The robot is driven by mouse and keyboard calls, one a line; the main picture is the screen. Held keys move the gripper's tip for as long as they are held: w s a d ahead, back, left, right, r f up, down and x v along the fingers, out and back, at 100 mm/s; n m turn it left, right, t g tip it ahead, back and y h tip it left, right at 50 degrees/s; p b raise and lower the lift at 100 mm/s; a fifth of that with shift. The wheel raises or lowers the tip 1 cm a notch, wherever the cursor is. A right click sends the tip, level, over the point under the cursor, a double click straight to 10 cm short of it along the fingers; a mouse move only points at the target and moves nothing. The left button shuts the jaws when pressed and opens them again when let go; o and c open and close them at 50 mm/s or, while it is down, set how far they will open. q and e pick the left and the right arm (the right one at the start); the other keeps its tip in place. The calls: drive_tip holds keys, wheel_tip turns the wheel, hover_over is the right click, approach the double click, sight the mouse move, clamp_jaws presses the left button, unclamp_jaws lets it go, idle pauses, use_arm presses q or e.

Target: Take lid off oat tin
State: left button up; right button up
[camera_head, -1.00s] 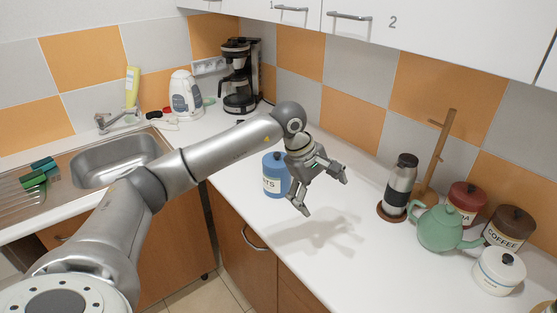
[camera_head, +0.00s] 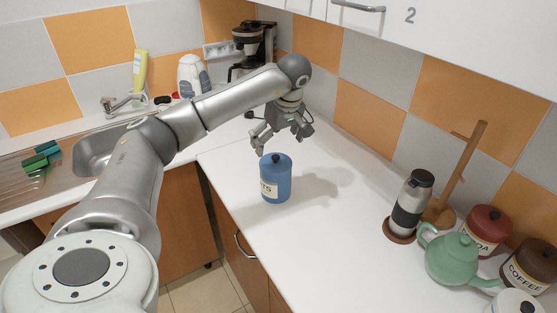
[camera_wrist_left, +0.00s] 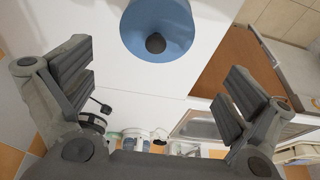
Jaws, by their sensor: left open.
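The blue oat tin (camera_head: 281,190) stands upright on the white counter, with part of its label showing at the left. Its blue lid (camera_head: 285,165) is on it and has a dark knob (camera_head: 277,157) on top. My left gripper (camera_head: 281,138) is open and empty, above and a little behind the tin, apart from it. In the left wrist view the lid (camera_wrist_left: 140,25) is at the top edge, partly cut off, and its knob (camera_wrist_left: 155,43) lies between and beyond the two spread fingers (camera_wrist_left: 158,92). My right gripper is not in view.
A coffee maker (camera_head: 250,48) stands behind the gripper near the corner. At the right are a steel flask (camera_head: 409,205), a wooden stand (camera_head: 463,165), a green teapot (camera_head: 452,258) and red (camera_head: 487,232) and brown (camera_head: 530,268) tins. The counter between is clear.

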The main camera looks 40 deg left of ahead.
sight(276, 157)
use_arm(q)
drive_tip(key=shift+x, duration=0.95)
drive_tip(key=shift+a+f+p, duration=0.1)
drive_tip(key=shift+f+p, duration=0.2)
drive_tip(key=p+x, duration=0.1)
drive_tip(key=x, duration=0.1)
drive_tip(key=p+x, duration=0.1)
drive_tip(key=x, duration=0.1)
drive_tip(key=shift+w+f, duration=0.2)
drive_tip(key=shift+w, duration=0.05)
drive_tip(key=shift+f, duration=0.4)
drive_tip(key=shift+c, duration=0.3)
drive_tip(key=c, duration=0.6)
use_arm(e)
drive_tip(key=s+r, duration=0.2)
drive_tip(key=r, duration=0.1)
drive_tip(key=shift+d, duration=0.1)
